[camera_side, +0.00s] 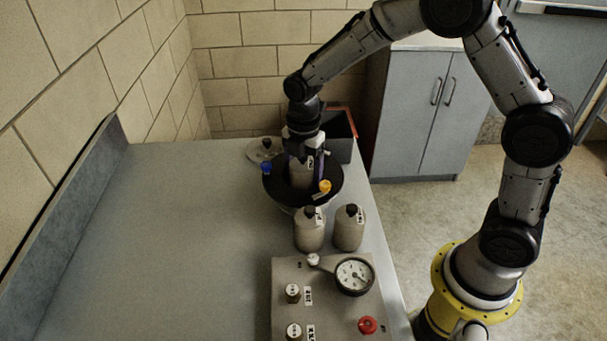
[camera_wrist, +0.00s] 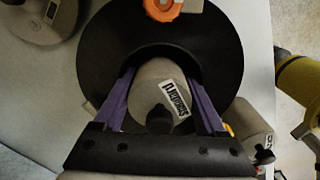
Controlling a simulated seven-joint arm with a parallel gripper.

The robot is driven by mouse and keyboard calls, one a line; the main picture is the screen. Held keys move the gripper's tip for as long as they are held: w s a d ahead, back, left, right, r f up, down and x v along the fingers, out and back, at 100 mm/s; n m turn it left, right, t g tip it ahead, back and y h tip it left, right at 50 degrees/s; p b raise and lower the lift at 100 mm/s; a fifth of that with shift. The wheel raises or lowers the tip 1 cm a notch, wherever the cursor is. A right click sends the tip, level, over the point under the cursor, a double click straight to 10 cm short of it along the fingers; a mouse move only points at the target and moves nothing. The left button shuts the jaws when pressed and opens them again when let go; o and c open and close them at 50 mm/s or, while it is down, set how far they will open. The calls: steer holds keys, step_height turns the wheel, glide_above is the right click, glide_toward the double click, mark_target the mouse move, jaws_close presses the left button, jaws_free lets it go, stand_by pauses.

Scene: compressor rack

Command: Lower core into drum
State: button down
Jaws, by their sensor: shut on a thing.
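My gripper (camera_wrist: 160,108) is shut on the core (camera_wrist: 153,90), a grey-beige rounded cylinder with a white printed label and a black knob. Its two purple fingers press on either side of it. The drum (camera_side: 279,192) has a wide black round top, and the core (camera_side: 302,172) is upright over its middle opening. In the wrist view the core's far edge lies against the dark opening of the drum (camera_wrist: 105,55). How deep the core's lower end sits is hidden. An orange knob (camera_side: 324,186) and a blue knob (camera_side: 266,168) are at the drum's rim.
Two beige bottles (camera_side: 309,230) (camera_side: 349,228) with black caps stand close in front of the drum. A panel with a gauge (camera_side: 354,275) and red button is nearer. A round lid (camera_side: 263,149) and a dark bin (camera_side: 340,137) are behind. The table's left side is clear.

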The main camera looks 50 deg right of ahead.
steer(key=shift+f, duration=0.25)
steer(key=shift+r, duration=0.15)
stand_by(0.6)
steer(key=shift+f, duration=0.25)
steer(key=shift+r, duration=0.1)
steer(key=shift+r, duration=0.2)
steer(key=shift+f, duration=0.2)
stand_by(0.3)
steer(key=shift+r, duration=0.25)
stand_by(0.7)
steer(key=shift+f, duration=0.25)
